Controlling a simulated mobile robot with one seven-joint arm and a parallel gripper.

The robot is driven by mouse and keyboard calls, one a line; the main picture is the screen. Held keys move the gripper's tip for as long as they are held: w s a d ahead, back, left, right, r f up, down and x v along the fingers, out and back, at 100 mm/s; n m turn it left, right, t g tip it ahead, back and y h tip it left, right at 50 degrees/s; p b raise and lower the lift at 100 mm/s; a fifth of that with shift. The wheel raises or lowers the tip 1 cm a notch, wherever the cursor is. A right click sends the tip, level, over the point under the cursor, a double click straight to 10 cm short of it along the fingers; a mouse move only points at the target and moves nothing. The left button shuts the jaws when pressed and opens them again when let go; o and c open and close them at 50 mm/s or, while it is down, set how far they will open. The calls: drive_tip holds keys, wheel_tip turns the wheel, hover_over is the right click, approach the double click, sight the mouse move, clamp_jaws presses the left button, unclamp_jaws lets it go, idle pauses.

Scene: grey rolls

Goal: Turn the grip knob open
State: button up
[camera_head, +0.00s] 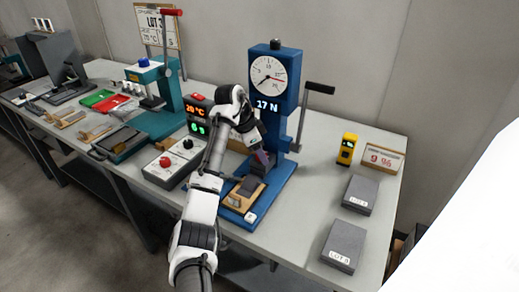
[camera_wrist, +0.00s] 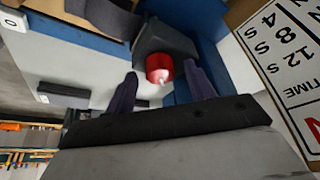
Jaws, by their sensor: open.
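The grip knob (camera_wrist: 159,68) is a small red cylinder with a pale spot on its end, fixed to a dark grey block (camera_wrist: 170,42) on the blue test stand. My gripper (camera_wrist: 160,71) is open, with one dark finger on each side of the knob in the wrist view. Gaps show between the knob and both fingers. I cannot tell how deep the knob sits between them. In the head view my gripper (camera_head: 263,158) is at the lower front of the blue test stand (camera_head: 277,75), and the knob is hidden there.
The stand has a round dial (camera_head: 268,77), a "17 N" display and a black-handled crank (camera_head: 318,89) on its right. A grey control box (camera_head: 171,163) stands to the left.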

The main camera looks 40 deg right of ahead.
drive_tip(key=shift+c, duration=0.4)
drive_tip(key=c, duration=0.9)
drive_tip(key=shift+n, duration=0.4)
drive_tip(key=n+t+p, duration=0.1)
drive_tip(key=n+p, duration=0.2)
drive_tip(key=shift+s+r+n+t, duration=0.15)
drive_tip(key=shift+n+t, duration=0.15)
drive_tip(key=shift+t, duration=0.1)
drive_tip(key=n+p, duration=0.1)
drive_tip(key=n, duration=0.1)
drive_tip(key=n+t+p, duration=0.1)
drive_tip(key=n+p, duration=0.1)
drive_tip(key=shift+s+n+t, duration=0.1)
drive_tip(key=shift+n+t, duration=0.2)
drive_tip(key=n+p, duration=0.1)
drive_tip(key=n, duration=0.1)
drive_tip(key=n+t, duration=0.1)
drive_tip(key=n, duration=0.1)
drive_tip(key=shift+s+d+t+y+p, duration=0.1)
drive_tip(key=shift+t+y+p, duration=0.2)
drive_tip(key=shift+y+p, duration=0.1)
drive_tip(key=shift+n+t+y, duration=0.25)
drive_tip(key=shift+n+y, duration=0.15)
drive_tip(key=shift+n, duration=0.85)
drive_tip(key=shift+n+t+y, duration=0.25)
drive_tip(key=shift+n+y, duration=0.15)
drive_tip(key=shift+n, duration=0.85)
